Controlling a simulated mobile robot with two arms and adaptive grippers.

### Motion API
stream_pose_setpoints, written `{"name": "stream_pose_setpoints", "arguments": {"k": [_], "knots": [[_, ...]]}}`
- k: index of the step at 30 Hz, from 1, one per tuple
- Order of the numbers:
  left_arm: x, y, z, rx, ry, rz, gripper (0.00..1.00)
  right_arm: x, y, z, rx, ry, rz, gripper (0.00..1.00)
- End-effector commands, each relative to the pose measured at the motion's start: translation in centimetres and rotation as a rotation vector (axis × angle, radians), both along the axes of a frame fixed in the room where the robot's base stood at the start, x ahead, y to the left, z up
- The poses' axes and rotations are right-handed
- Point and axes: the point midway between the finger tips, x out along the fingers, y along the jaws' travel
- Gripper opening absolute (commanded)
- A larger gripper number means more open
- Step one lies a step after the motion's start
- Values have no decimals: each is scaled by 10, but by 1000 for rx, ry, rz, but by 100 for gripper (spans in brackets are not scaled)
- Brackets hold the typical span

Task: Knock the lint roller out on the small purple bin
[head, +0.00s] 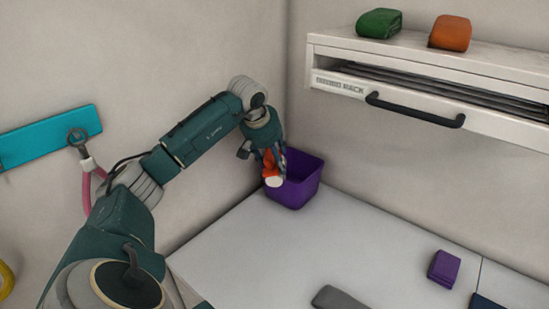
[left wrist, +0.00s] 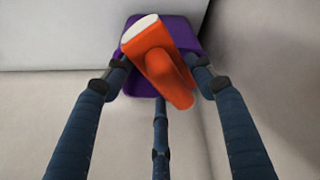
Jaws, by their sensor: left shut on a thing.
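The lint roller shows in the left wrist view (left wrist: 152,58) with an orange body and a white end. My left gripper (left wrist: 160,75) is shut on it. In the head view the roller (head: 272,170) hangs with its white end down, just left of and partly in front of the small purple bin (head: 305,183). The bin stands upright on the counter in the corner. It also shows in the left wrist view behind the roller (left wrist: 185,28). In the head view my left gripper (head: 267,150) is at about the bin's rim height. I cannot tell whether the roller touches the bin. My right gripper is not in view.
A white wall unit (head: 430,90) with a black handle hangs at the right, with a green roll (head: 379,23) and an orange roll (head: 450,33) on top. A purple block (head: 444,268) and a grey item (head: 338,299) lie on the counter (head: 350,240). The counter's middle is clear.

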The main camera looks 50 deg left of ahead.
Motion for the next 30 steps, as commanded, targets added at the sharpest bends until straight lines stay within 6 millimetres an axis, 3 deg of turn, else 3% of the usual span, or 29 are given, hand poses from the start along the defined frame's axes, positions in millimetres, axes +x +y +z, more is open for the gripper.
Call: {"name": "stream_pose_setpoints", "arguments": {"k": [30], "knots": [[0, 0, -11, 0, 0, 0, 34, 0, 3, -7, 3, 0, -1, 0]]}}
